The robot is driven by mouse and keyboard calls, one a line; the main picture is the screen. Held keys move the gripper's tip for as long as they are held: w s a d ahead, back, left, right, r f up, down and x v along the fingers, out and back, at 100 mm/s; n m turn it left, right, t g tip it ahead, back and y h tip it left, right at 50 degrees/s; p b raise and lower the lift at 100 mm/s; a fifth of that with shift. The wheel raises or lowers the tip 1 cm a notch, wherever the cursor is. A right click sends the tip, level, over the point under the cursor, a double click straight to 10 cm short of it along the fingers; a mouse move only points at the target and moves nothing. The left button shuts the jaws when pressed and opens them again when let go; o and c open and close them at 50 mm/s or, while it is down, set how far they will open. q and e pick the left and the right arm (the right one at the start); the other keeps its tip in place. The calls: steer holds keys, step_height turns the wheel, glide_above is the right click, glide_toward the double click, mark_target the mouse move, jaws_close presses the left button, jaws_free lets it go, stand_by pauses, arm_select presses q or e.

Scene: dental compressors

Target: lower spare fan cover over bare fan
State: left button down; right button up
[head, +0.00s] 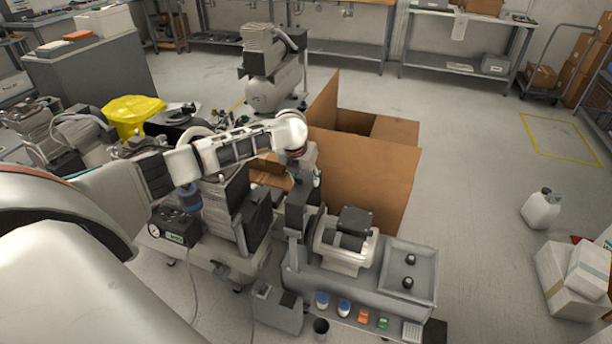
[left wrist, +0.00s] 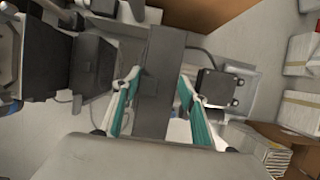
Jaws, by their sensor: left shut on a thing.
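My left gripper (head: 300,180) points down above the workbench unit in the head view. In the left wrist view its teal-padded fingers (left wrist: 158,105) are closed on both sides of a dark grey, box-like piece, which looks like the spare fan cover (left wrist: 163,65). In the head view the cover (head: 297,212) hangs upright below the gripper, left of a pale motor with a dark box on top (head: 345,240). The motor also shows in the left wrist view (left wrist: 213,85), right of the cover. The bare fan is not clearly visible; I cannot tell whether the cover touches the motor. My right gripper is out of view.
A large open cardboard box (head: 365,175) stands behind the motor. A grey tray (head: 410,262) with dark knobs lies to its right. A compressor with a gauge box (head: 178,228) and dark panels stands to the left.

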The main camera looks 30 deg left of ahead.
mark_target(303, 186)
arm_select(q)
step_height(303, 186, down, 2)
steer(key=shift+b, duration=0.6)
step_height(303, 186, down, 3)
steer(key=shift+f+b, duration=0.1)
steer(key=shift+b, duration=1.1)
steer(key=shift+f, duration=0.3)
step_height(303, 186, down, 7)
steer(key=b, duration=0.5)
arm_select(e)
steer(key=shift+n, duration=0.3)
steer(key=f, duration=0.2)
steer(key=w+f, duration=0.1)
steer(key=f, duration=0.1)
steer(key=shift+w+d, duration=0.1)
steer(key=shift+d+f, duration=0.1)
arm_select(q)
steer(key=shift+w, duration=0.3)
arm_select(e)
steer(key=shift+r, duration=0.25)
